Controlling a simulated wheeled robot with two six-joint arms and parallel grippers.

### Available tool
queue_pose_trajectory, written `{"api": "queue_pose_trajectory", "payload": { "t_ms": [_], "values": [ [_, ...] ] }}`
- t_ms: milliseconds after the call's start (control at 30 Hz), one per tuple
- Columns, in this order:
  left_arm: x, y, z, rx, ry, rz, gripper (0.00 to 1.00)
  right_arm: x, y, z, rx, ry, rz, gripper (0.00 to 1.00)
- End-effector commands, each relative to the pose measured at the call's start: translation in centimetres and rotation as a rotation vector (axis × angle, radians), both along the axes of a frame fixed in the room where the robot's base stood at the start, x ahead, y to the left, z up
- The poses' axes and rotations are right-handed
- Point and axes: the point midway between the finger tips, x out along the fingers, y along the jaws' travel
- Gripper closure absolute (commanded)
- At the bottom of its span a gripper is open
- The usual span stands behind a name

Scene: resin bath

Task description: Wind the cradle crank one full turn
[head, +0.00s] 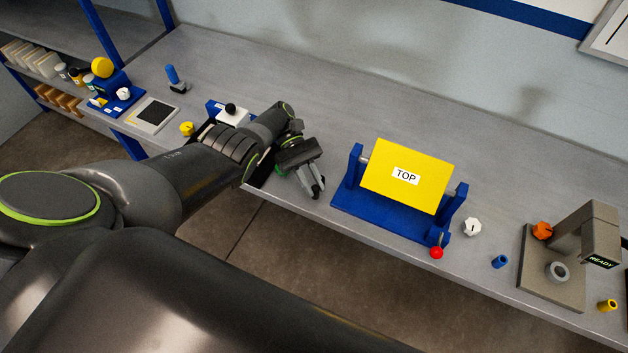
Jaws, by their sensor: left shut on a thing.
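The cradle (385,218) is a blue stand near the front edge of the table. It holds a tilted yellow panel (425,172) marked "TOP" between two blue posts. The crank's red knob (436,253) sits low at the cradle's right end, at the table's front edge. My left gripper (316,190) is left of the cradle, apart from it and well away from the red knob. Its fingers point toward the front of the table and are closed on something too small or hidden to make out. My right gripper is not in view.
Right of the cradle are a white knob (472,227), a blue cylinder (499,261) and a grey machine (598,235) reading "READY". The table behind the cradle is clear.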

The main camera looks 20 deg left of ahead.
Motion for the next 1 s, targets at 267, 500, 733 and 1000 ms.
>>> {"api": "queue_pose_trajectory", "payload": {
  "t_ms": [267, 500, 733, 1000],
  "values": [
    [-0.1, 0.3, -0.2, 0.005, -0.003, -0.081, 1.0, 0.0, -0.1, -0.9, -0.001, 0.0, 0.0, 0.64],
    [-0.2, 0.5, -0.2, 0.005, -0.002, -0.126, 1.0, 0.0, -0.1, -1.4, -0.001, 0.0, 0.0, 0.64],
    [-0.3, 0.6, 0.0, 0.002, -0.001, -0.145, 1.0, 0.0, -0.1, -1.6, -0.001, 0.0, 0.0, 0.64],
    [-0.4, 0.6, 0.0, 0.001, 0.003, -0.148, 1.0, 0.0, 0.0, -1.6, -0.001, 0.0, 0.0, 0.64]
  ]
}}
